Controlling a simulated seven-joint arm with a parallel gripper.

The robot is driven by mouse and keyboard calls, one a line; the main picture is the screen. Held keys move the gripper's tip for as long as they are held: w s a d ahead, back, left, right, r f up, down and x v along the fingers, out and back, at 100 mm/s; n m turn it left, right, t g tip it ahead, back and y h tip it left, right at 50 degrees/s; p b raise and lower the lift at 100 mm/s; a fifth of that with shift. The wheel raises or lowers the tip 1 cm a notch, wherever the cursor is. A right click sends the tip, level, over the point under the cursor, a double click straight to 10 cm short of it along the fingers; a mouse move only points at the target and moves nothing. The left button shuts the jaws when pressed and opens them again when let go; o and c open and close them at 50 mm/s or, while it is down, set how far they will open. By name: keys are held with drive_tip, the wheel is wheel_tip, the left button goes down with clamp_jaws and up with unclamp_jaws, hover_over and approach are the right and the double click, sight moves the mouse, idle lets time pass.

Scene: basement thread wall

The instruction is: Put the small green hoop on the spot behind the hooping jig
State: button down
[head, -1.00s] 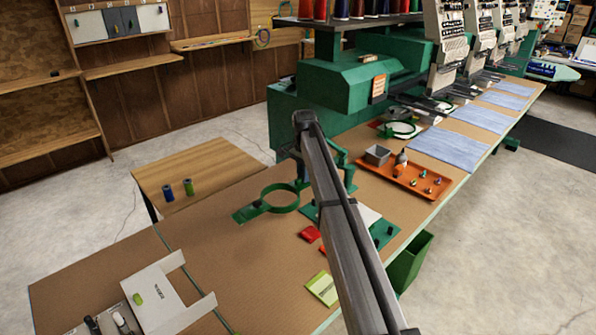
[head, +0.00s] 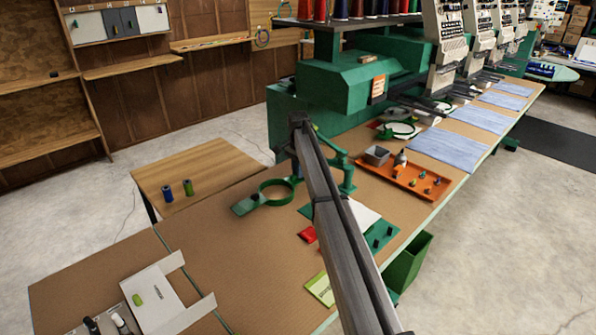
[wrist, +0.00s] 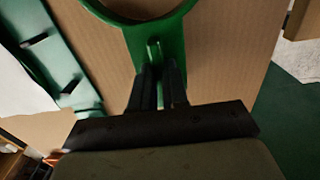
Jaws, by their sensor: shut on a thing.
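The small green hoop (head: 293,199) is a ring with a flat tab, over the brown table left of the hooping jig in the head view. In the wrist view my gripper (wrist: 158,76) is shut on the hoop's green bracket (wrist: 178,45), with the ring at the top edge. The green hooping jig (head: 382,238), with a white sheet on it, is partly hidden by my arm. What looks like its edge shows at the left of the wrist view (wrist: 55,65). My gripper is hidden behind my arm in the head view. I cannot make out the marked spot.
An orange tray (head: 408,178) with small items and a grey box lies further back, near another green hoop (head: 412,133). A red packet (head: 307,235) and a green booklet (head: 319,289) lie near the jig. A white holder (head: 165,297) stands front left. The brown table between is clear.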

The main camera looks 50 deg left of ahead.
drive_tip(key=c, duration=1.6)
unclamp_jaws()
drive_tip(key=shift+f, duration=0.15)
drive_tip(key=o, duration=0.5)
wheel_tip(320, 180, up, 12)
drive_tip(key=shift+r, duration=0.2)
